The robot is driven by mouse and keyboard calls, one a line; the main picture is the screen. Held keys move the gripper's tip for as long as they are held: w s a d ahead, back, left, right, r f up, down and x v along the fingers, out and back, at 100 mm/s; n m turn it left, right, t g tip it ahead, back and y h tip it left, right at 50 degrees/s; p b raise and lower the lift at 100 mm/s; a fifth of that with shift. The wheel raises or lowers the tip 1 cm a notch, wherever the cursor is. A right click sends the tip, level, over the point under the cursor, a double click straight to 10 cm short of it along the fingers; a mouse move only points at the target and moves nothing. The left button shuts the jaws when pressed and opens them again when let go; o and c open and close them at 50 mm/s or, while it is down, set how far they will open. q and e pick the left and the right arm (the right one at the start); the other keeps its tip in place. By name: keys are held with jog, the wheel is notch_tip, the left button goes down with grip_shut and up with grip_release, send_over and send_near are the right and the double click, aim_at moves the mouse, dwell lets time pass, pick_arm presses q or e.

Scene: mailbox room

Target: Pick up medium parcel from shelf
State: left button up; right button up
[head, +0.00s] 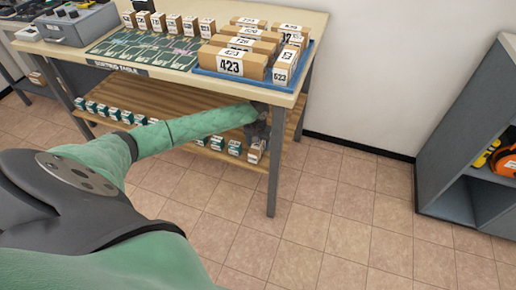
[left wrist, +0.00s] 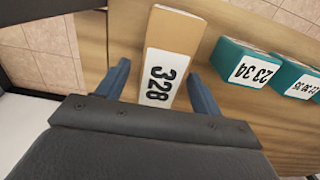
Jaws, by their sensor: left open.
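A brown parcel with a white label reading 328 (left wrist: 166,62) lies on the wooden lower shelf (left wrist: 125,30) of the sorting table. In the left wrist view its near end is between the two blue-grey fingers of my left gripper (left wrist: 162,88). The fingers are open, with a gap visible at the left finger; whether the right finger touches the parcel I cannot tell. In the head view my left gripper (head: 260,128) reaches in at the right end of the lower shelf, just above the parcel (head: 255,153), which it partly hides. My right gripper is not in view.
Teal boxes (left wrist: 247,62) stand beside the parcel on the shelf. A table leg (head: 275,165) is close to the right of my gripper. Above, the tabletop holds a blue tray (head: 283,86) of parcels. A grey shelf unit (head: 446,185) stands at right; tiled floor between is clear.

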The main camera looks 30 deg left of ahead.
pick_arm(q)
jog(key=c, duration=1.2)
jog(key=shift+r, duration=0.15)
